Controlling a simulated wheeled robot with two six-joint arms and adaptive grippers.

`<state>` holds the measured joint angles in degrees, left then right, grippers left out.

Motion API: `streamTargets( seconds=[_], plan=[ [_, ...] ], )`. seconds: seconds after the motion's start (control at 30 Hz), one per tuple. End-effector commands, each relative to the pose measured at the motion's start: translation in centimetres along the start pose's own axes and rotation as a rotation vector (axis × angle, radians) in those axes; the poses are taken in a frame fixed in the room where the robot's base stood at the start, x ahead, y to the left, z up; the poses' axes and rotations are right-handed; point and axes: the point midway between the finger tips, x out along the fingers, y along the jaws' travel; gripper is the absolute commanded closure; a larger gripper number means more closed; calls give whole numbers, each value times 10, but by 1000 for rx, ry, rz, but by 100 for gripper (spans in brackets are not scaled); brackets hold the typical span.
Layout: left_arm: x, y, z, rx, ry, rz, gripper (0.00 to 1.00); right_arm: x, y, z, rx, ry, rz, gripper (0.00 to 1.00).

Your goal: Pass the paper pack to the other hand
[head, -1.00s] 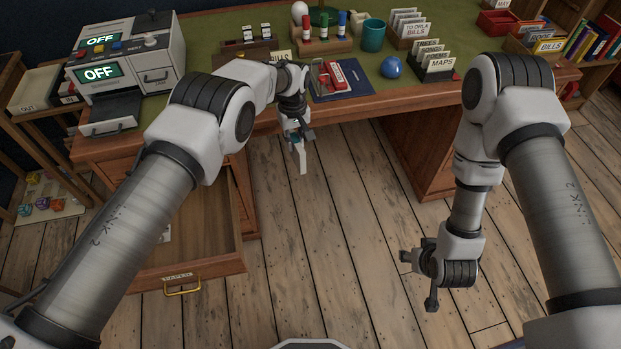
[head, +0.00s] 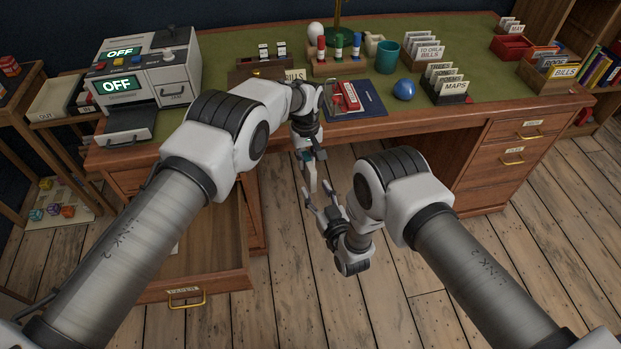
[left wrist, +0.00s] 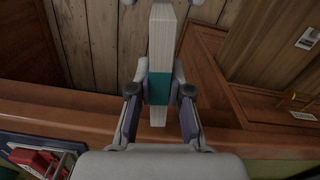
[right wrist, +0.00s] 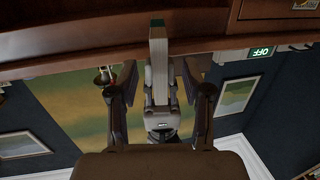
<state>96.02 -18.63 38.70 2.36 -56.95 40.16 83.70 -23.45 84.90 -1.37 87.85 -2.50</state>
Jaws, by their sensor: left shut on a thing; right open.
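The paper pack (head: 311,178) is a slim white block with a teal band, hanging upright below the desk's front edge. My left gripper (head: 307,154) is shut on it around the teal band, as the left wrist view shows the pack (left wrist: 162,45) between its fingers. My right gripper (head: 320,198) is open just below, fingers pointing up. In the right wrist view the pack (right wrist: 158,55) lies between the spread fingers with gaps on both sides. The right fingertips also show at the top edge of the left wrist view, either side of the pack.
An open drawer (head: 187,293) juts out at the lower left. The desk (head: 400,120) stands close behind both grippers; a blue folder (head: 369,101) and blue ball (head: 404,89) lie near its edge. The wooden floor (head: 420,270) at front right is clear.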

Motion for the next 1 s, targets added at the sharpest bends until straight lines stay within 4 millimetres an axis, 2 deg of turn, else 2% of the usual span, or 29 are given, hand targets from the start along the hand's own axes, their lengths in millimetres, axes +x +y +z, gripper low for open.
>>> streamTargets(
  seconds=[0.1,0.3,0.43,0.67,0.7,0.83,0.97,1.0],
  plan=[
    [0,0,0,0,1,0,100,29,0,-1,0,4,1,51],
    [0,0,0,0,1,0,100,66,0,0,1,1,1,51],
    [0,0,0,0,1,0,100,77,0,0,1,-1,1,51],
    [0,0,0,0,1,0,100,79,1,0,0,-2,1,51],
    [0,0,0,0,1,0,100,79,1,0,0,-2,1,54],
    [0,0,0,0,1,0,100,79,1,0,0,-2,1,100],
    [0,0,0,0,1,1,100,78,0,0,0,-2,0,100],
    [0,0,0,1,1,1,68,79,0,0,0,-1,0,100]
  ],
)
